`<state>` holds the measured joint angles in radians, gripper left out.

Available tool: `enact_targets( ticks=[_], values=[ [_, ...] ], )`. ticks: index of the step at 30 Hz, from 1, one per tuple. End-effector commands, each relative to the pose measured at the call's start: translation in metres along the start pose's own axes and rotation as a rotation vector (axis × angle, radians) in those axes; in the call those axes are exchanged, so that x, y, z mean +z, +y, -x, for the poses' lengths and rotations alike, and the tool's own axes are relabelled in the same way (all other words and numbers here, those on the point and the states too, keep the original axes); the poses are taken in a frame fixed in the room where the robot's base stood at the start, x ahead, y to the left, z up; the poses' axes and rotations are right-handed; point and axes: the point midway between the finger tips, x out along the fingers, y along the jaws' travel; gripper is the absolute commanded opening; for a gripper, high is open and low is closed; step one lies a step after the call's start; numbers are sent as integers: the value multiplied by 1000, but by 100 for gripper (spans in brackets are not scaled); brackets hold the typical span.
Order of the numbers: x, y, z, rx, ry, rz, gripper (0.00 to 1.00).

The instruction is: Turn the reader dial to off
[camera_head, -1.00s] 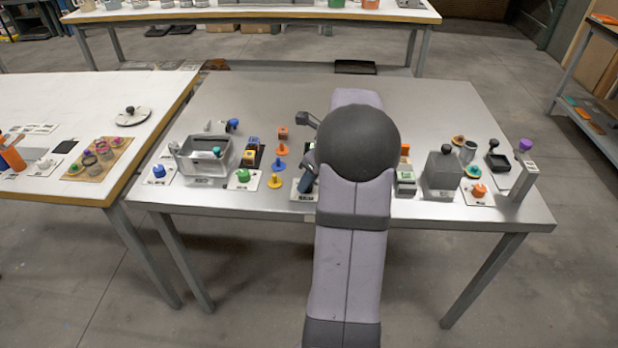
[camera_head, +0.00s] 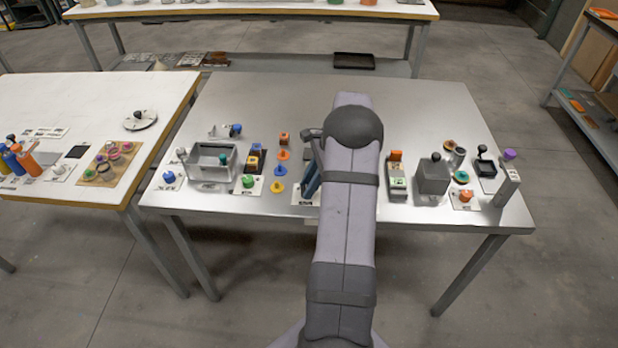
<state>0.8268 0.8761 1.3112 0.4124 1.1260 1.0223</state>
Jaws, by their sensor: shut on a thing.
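My gripper (camera_head: 309,188) is at the front middle of the metal table, partly hidden behind my own arm. Its blue fingers point down onto a small white labelled plate (camera_head: 297,199), of which only the left edge shows. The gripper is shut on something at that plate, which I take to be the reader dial. The dial itself and its pointer are hidden by the fingers and arm, so I cannot tell its setting.
Left of my gripper are orange and blue pegs (camera_head: 279,171), a green knob (camera_head: 248,181) and a grey open bin (camera_head: 213,162). The table's back is clear.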

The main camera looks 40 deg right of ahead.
Motion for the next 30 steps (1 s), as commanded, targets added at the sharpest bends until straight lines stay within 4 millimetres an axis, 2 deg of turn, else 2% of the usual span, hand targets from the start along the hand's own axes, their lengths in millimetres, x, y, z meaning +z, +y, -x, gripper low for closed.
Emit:
enact_targets(
  ticks=[15, 22, 30],
  values=[
    [2, -4, 0, 181, 0, 436, 4],
    [2, -5, 0, 234, 1, 566, 4],
    [2, -5, -1, 265, 1, 638, 4]
  ],
)
